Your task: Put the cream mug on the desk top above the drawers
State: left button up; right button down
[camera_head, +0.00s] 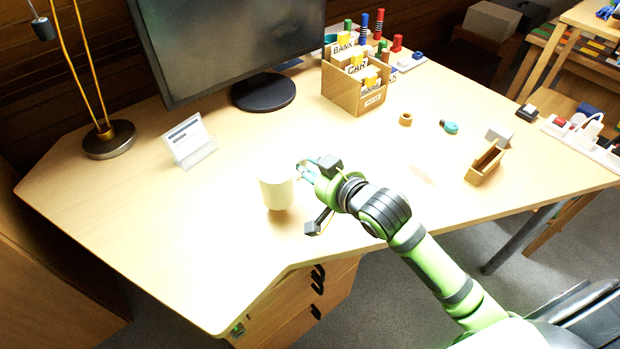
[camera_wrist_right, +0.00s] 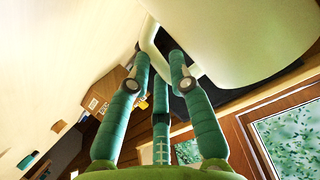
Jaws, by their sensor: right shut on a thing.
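The cream mug (camera_head: 276,188) is upright at the front left part of the desk top (camera_head: 150,225), above the side where the drawers (camera_head: 300,300) show under the front edge. I cannot tell whether its base touches the desk. My right gripper (camera_head: 308,172) reaches in from the right and is shut on the mug's handle. In the right wrist view the pale mug body (camera_wrist_right: 240,40) fills the top right, and the green fingers (camera_wrist_right: 160,75) close around its handle. My left gripper is not in view.
A monitor (camera_head: 230,40), a lamp base (camera_head: 108,140) and a card stand (camera_head: 190,143) stand behind the mug. A wooden organizer box (camera_head: 345,92) is farther right at the back. A small wooden holder (camera_head: 485,163) is at the right. The desk left of the mug is clear.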

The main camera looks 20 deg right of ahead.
jog(key=shift+f, duration=1.7)
jog(key=shift+f, duration=0.1)
jog(key=c, duration=1.1)
grip_release()
jog(key=shift+f, duration=0.1)
jog(key=shift+r, duration=0.2)
jog(key=p+v, duration=0.1)
jog(key=v, duration=1.1)
jog(key=shift+r, duration=0.1)
